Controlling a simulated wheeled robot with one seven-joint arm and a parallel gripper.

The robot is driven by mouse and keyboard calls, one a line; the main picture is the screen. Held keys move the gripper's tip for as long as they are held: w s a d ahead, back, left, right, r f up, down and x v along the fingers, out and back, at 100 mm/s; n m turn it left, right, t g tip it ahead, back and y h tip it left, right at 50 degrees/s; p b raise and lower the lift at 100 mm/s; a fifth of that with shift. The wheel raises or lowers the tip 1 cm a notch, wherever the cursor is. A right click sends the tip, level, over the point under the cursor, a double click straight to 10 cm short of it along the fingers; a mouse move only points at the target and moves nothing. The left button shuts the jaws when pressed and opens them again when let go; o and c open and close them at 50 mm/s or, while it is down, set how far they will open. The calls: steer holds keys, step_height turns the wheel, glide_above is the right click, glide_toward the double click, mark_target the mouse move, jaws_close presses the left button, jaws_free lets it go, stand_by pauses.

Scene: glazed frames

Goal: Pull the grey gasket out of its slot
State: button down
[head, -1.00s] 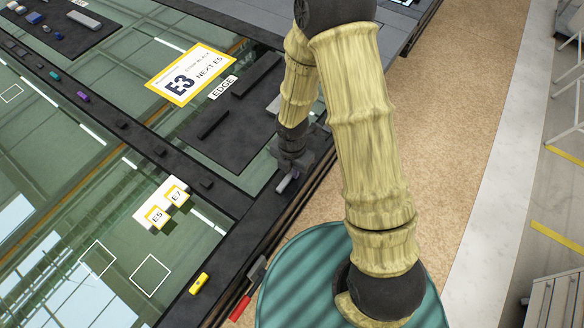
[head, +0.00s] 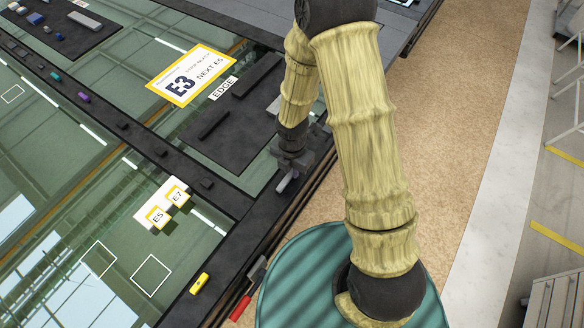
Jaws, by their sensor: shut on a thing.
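My gripper (head: 290,168) is at the dark frame (head: 243,238), near its right edge, with its jaws pointing down. A small light-grey piece (head: 287,183), which looks like the grey gasket, shows at the jaws, and my gripper is shut on it. The slot is hidden under the gripper, so I cannot tell how far the gasket sits in it.
A black mat (head: 225,141) with dark strips lies left of my gripper, beside an E3 card (head: 190,75) and an EDGE label (head: 223,88). A yellow block (head: 199,283) and a red-handled tool (head: 240,307) lie nearer.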

steer(key=shift+r+p, duration=1.25)
steer(key=shift+r, duration=0.2)
